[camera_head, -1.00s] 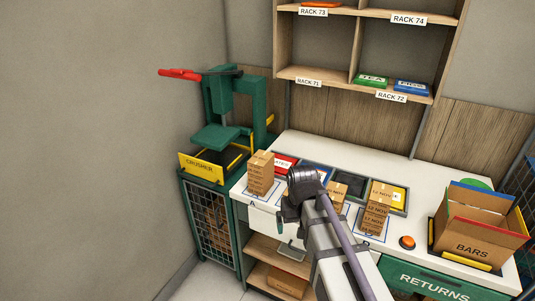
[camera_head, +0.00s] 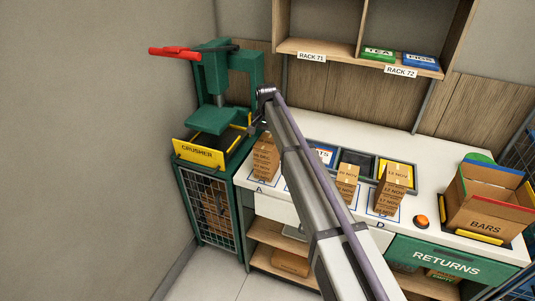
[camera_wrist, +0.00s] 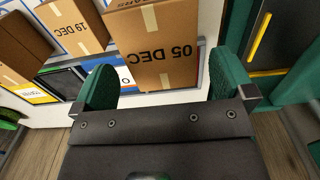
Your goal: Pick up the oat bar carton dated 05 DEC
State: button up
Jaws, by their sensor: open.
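The carton dated 05 DEC (camera_wrist: 163,58) is brown with a pale tape strip and black print, upside down in the wrist view. It stands between the green fingers of my gripper (camera_wrist: 165,84), toward their tips. The fingers are apart, and whether either touches it cannot be told. In the head view, my gripper (camera_head: 259,122) is partly hidden by my arm, near the top of the left carton stack (camera_head: 264,160) by mark A. The dates on that stack are too small to read surely there.
A 19 DEC carton (camera_wrist: 73,25) is beside it in the wrist view. More carton stacks (camera_head: 346,182) (camera_head: 391,190) stand right on the white counter. The green crusher (camera_head: 215,95) is close on the left. An open BARS box (camera_head: 482,205) and orange button (camera_head: 421,221) are at right.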

aim_at(267, 141)
notch_tip(267, 141, down, 5)
jog(key=b, duration=0.5)
jog(key=shift+f, duration=0.2)
jog(key=shift+r, duration=0.25)
jog(key=c, duration=0.9)
